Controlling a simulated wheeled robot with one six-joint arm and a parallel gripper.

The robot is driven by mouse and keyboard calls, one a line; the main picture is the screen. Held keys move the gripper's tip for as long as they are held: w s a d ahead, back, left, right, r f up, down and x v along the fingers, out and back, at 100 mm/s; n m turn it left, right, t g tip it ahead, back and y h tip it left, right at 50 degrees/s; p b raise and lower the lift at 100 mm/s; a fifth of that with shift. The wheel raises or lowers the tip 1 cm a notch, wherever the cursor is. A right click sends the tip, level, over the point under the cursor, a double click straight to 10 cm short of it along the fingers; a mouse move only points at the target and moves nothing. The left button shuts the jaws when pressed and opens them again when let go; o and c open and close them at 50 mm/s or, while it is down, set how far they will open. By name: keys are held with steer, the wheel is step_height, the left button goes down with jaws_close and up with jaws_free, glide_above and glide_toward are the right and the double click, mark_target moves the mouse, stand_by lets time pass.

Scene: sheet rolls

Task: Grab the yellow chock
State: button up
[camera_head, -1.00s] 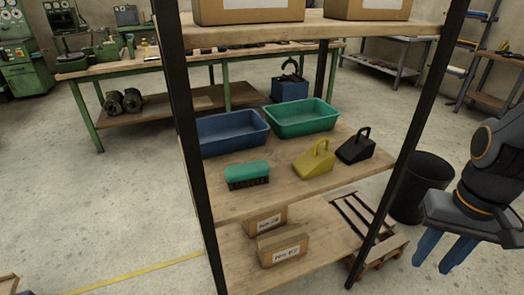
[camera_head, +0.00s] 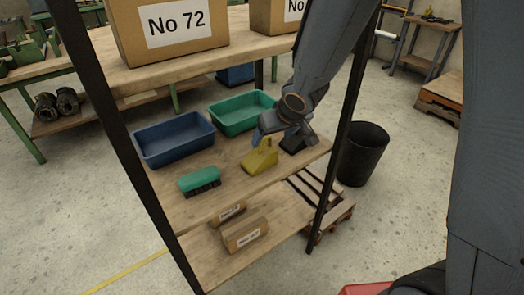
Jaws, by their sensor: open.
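The yellow chock (camera_head: 261,160) is a wedge with a handle on the middle shelf (camera_head: 240,188), near its right end. My gripper (camera_head: 262,134) has blue fingers and reaches in over the shelf from the right. Its fingers are at the top of the yellow chock, by the handle; whether they touch it I cannot tell. The gripper is open. The wrist partly hides the black chock (camera_head: 292,145), which stands just right of the yellow one.
A green brush (camera_head: 199,180) lies left of the chock. A blue bin (camera_head: 175,140) and a green bin (camera_head: 243,112) stand behind. Black posts (camera_head: 341,125) frame the shelf. Cardboard boxes (camera_head: 170,28) stand on the upper shelf. A black bin (camera_head: 363,153) stands right of the shelf.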

mark_target(264, 147)
steer(key=b+x, duration=0.1)
steer(key=x, duration=0.1)
steer(key=b+x, duration=0.1)
steer(key=x, duration=0.2)
steer(key=b+x, duration=0.2)
steer(key=x, duration=0.1)
steer(key=shift+a+r, duration=0.1)
steer(key=shift+a, duration=0.2)
steer(key=c, duration=1.8)
